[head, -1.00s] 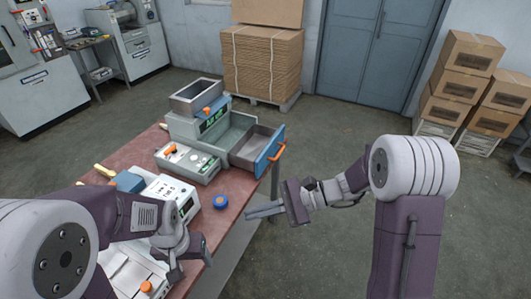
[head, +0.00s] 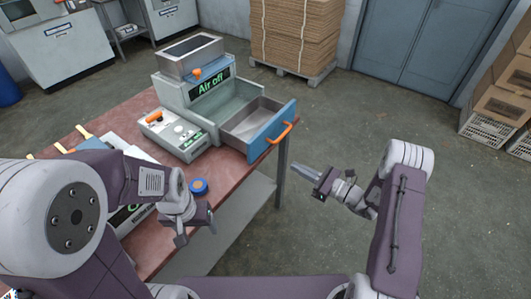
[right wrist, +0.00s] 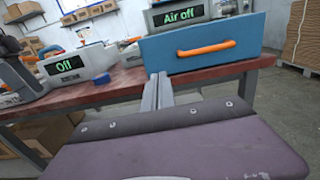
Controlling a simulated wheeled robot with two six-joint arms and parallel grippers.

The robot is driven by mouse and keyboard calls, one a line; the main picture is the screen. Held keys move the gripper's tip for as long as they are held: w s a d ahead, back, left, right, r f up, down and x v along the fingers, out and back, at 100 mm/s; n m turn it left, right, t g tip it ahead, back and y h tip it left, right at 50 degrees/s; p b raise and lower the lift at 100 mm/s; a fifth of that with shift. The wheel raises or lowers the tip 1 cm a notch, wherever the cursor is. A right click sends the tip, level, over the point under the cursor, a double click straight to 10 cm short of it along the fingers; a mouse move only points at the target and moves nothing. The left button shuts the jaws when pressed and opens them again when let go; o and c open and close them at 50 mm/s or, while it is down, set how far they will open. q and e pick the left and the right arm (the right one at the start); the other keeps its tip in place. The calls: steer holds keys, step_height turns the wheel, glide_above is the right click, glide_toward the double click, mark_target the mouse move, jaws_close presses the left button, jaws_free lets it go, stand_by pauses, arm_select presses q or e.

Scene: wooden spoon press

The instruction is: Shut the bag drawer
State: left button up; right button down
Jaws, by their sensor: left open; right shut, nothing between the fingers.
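The bag drawer (head: 254,124) is pulled out of the grey machine (head: 212,98) on the red table. It has a blue front (head: 271,132) with an orange handle (head: 280,132), and its inside looks empty. The drawer front also shows in the right wrist view (right wrist: 203,43), above and ahead of the fingers. My right gripper (head: 300,170) is shut and empty, in front of the drawer and apart from it, pointing toward the table. My left gripper (head: 197,235) is open near the table's front edge, below the blue roll. What lies under my left arm is hidden.
A control box with an orange lever (head: 172,133) stands left of the drawer. Stacked cardboard (head: 300,35) and crates (head: 487,128) stand behind. The floor right of the table is clear.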

mark_target(259, 147)
arm_select(q)
steer(key=shift+w+d+r, duration=0.1)
steer(key=shift+w+r, duration=0.1)
steer(key=shift+r, duration=0.05)
arm_select(e)
steer(key=x, duration=1.3)
steer(key=shift+w+a, duration=0.15)
steer(key=shift+w, duration=0.2)
